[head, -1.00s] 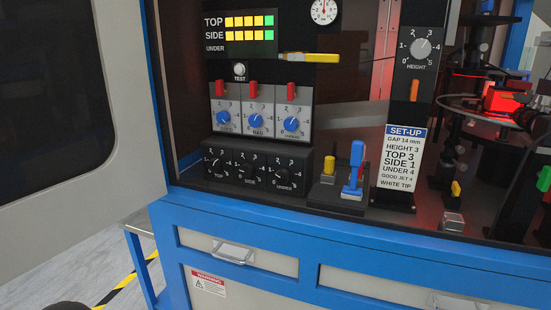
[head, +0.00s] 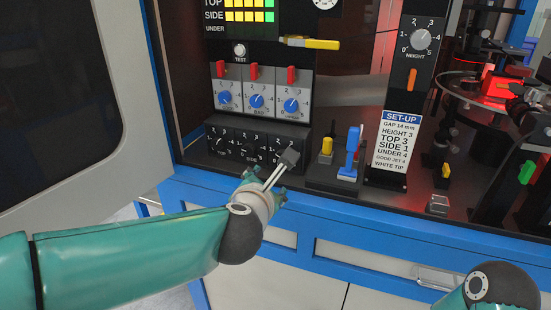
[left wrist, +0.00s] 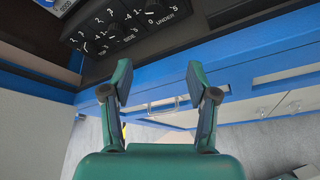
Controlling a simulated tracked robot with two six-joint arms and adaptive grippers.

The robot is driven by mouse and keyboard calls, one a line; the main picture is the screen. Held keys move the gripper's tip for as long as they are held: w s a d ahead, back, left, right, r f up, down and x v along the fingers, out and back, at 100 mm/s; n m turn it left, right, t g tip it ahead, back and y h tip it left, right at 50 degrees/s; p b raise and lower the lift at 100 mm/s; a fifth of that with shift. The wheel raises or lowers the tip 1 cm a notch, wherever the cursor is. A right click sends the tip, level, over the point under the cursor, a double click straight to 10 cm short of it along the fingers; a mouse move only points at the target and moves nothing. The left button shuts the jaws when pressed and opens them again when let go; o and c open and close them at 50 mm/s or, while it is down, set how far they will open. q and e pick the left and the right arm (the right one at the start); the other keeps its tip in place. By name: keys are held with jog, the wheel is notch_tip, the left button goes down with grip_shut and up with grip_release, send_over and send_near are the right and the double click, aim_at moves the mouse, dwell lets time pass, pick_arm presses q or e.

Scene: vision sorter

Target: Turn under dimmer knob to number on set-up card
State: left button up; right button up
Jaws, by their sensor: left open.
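The dimmer panel (head: 225,135) has three black knobs with number scales. The under dimmer knob is largely hidden behind my left gripper (head: 283,163) in the head view. In the left wrist view the under knob (left wrist: 153,9) shows at the top edge, its pointer too small to read. The set-up card (head: 398,140) reads UNDER 4. My left gripper, also in the left wrist view (left wrist: 160,76), is open with nothing between its fingers, in front of the dimmer panel. I cannot tell whether it touches the panel. My right gripper is not clearly visible.
The top knob (head: 218,147) and side knob (head: 249,151) sit left of the under knob. Blue knobs (head: 256,101) with red switches are above. A blue-handled lever (head: 351,150) and a yellow one (head: 326,146) stand close right. A blue cabinet edge runs below.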

pick_arm(q)
jog(key=shift+n, duration=0.7)
jog(key=r+x, duration=0.1)
jog(key=x, duration=0.4)
jog(key=p+x, duration=0.1)
jog(key=x, duration=0.4)
jog(key=w+r+x, duration=0.1)
jog(key=x, duration=0.4)
jog(key=shift+w+d+r, duration=0.15)
jog(key=shift+d+r, duration=0.1)
jog(key=shift+d, duration=0.2)
